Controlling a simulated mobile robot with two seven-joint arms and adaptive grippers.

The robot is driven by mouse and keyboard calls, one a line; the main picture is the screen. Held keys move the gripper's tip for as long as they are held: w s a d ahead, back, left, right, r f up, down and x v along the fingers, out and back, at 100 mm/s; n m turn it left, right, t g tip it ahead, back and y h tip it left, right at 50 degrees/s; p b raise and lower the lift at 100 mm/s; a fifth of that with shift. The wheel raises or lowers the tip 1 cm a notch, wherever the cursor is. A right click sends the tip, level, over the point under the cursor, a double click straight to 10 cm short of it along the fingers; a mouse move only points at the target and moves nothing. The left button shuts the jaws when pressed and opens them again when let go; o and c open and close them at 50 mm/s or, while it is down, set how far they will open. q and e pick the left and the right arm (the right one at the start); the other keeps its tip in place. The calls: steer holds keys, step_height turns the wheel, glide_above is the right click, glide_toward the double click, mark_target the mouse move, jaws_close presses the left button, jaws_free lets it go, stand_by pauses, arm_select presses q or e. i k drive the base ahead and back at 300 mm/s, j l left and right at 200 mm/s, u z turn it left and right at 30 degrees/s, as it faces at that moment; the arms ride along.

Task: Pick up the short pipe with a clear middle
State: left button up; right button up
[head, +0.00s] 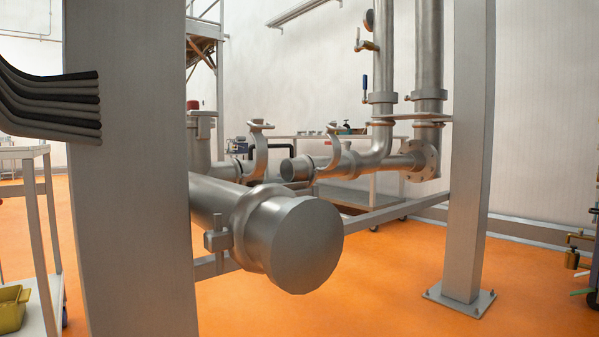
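I cannot make out a short pipe with a clear middle. A pipe with an open end (294,169) lies level in the middle distance, with a curved open clamp (338,150) on it; another open clamp (258,148) stands on the pipe to its left, across a gap. Small items (345,129) lie on a bench or cart at the back, too small to identify. Neither of my grippers is in view.
A large capped pipe (305,245) juts toward me in the centre. A wide grey post (128,190) blocks the left, and another post (468,150) stands right. A cart (30,220) with a yellow bin (12,309) is at far left. Orange floor is clear at front right.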

mark_target(291, 170)
steer(key=i+l, duration=0.55)
steer(key=i+l+z, duration=0.1)
steer(key=i+l, duration=0.4)
steer(key=i, duration=0.2)
